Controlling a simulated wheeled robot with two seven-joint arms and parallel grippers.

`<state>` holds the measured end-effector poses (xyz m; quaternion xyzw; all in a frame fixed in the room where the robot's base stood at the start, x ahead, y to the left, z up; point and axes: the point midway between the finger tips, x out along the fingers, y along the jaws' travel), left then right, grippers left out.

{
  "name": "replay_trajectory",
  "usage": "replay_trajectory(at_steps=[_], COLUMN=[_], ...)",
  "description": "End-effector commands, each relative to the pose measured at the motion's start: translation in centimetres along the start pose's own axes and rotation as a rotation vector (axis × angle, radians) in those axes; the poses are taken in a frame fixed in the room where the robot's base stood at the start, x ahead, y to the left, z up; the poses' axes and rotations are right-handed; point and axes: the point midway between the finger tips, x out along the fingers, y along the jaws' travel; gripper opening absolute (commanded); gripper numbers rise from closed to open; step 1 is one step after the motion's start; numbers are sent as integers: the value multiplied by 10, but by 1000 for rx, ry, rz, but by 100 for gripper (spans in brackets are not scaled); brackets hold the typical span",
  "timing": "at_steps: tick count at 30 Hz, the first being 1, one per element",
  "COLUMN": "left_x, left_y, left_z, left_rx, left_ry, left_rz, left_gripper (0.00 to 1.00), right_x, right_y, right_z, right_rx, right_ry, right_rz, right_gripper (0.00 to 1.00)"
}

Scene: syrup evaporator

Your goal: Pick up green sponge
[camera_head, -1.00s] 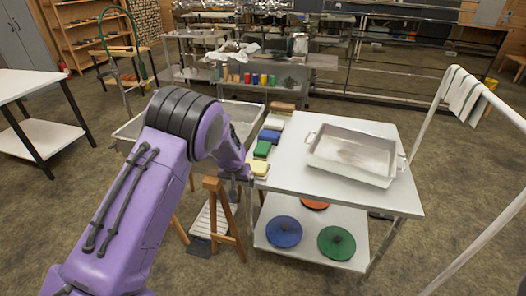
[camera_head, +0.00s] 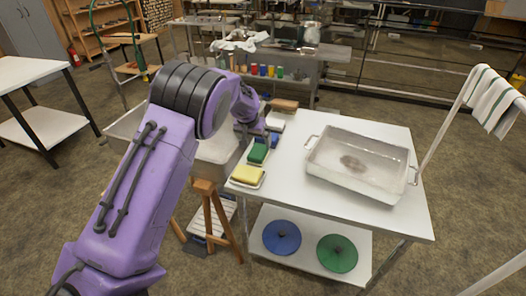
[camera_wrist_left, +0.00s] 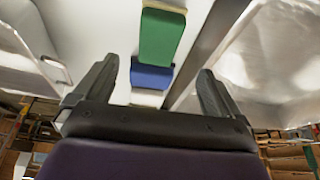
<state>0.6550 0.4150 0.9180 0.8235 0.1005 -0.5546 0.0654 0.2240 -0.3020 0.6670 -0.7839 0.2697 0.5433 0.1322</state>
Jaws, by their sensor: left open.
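The green sponge (camera_head: 258,153) lies on the left edge of the white table, between a yellow sponge (camera_head: 247,175) and a blue sponge (camera_head: 267,140). My left gripper (camera_head: 252,132) is at that edge, close to the blue sponge and just beyond the green one, partly covering the blue. In the left wrist view the green sponge (camera_wrist_left: 162,35) is ahead of the open fingers, top centre. The blue sponge (camera_wrist_left: 152,77) shows between the fingers of the left gripper (camera_wrist_left: 153,88). Nothing is held. My right gripper is out of view.
A metal pan (camera_head: 357,165) stands on the white table (camera_head: 300,205), right of the sponges. White and brown blocks (camera_head: 284,104) continue the row at the back. A metal basin (camera_head: 215,150) stands left of the table. Discs lie on the lower shelf (camera_head: 310,255).

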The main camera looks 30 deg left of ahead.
Motion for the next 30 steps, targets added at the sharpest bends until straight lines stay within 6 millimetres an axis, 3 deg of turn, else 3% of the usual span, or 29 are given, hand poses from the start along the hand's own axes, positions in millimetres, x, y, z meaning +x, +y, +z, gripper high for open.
replay_trajectory(at_steps=[3,15,24,30], left_x=[24,83,93,93], left_y=[3,4,3,3], left_z=[0,2,3,3], left_rx=[4,4,0,0], left_ry=[-4,-2,0,-1], left_rz=[1,0,1,1], left_gripper=[98,98,98,38], right_x=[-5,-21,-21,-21], right_y=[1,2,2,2], right_z=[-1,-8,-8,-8], right_rx=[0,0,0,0], right_ry=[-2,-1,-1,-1], right_rz=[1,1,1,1], right_gripper=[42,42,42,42])
